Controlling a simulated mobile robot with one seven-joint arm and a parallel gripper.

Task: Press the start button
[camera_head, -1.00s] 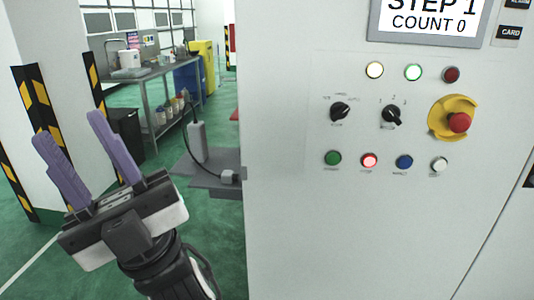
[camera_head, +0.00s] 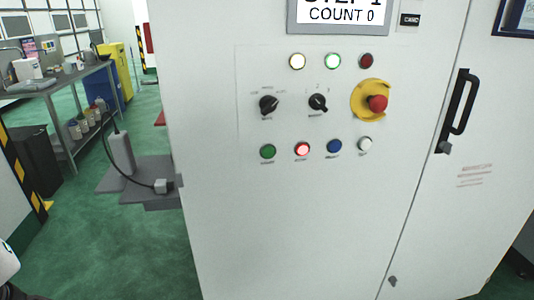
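A white control cabinet (camera_head: 270,220) fills the middle of the view. Its lower button row holds a green button (camera_head: 268,151), a lit red button (camera_head: 302,149), a blue button (camera_head: 334,146) and a white button (camera_head: 365,144). The labels under them are too small to read, so which one is the start button cannot be read. Above are two black rotary knobs (camera_head: 269,104) and a red emergency stop (camera_head: 378,103) on a yellow collar. My gripper's fingers are out of view; only a small white and dark piece of my arm shows at the lower left edge.
A screen (camera_head: 338,14) reading "COUNT 0" is above lit indicator lamps (camera_head: 297,61). A black door handle (camera_head: 456,112) sticks out at the right. A grey pedestal (camera_head: 120,152) on a plate stands left of the cabinet. A workbench (camera_head: 60,84) is farther back. Green floor lies open between.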

